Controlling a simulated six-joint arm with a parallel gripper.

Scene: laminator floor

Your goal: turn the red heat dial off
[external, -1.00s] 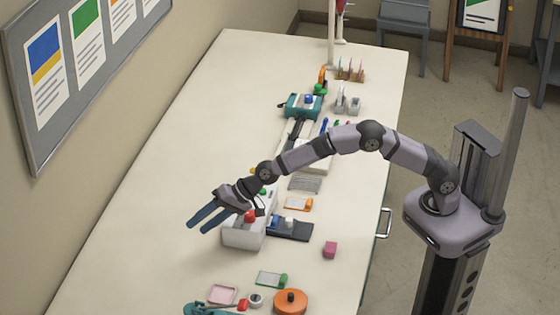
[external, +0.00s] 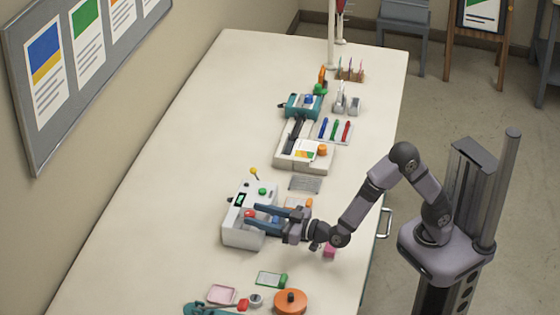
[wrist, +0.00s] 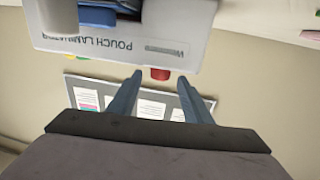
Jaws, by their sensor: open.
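The red heat dial (external: 249,213) sticks up from the white pouch laminator (external: 236,237). It also shows in the wrist view (wrist: 160,74), below the upside-down laminator lettering. My gripper (external: 252,214) reaches in from the right over the laminator, its two blue-grey fingers pointing left. In the wrist view my gripper (wrist: 160,77) is open, and the dial appears in the gap between the fingertips. I see a gap on each side of the dial there. Whether the fingers are at the dial's height cannot be told. The dial's pointer mark is not readable.
A green button (external: 262,191) and a small display (external: 240,199) are on the laminator. An orange round object (external: 291,302) and a pink tray (external: 221,294) are in front. The table's left side is clear.

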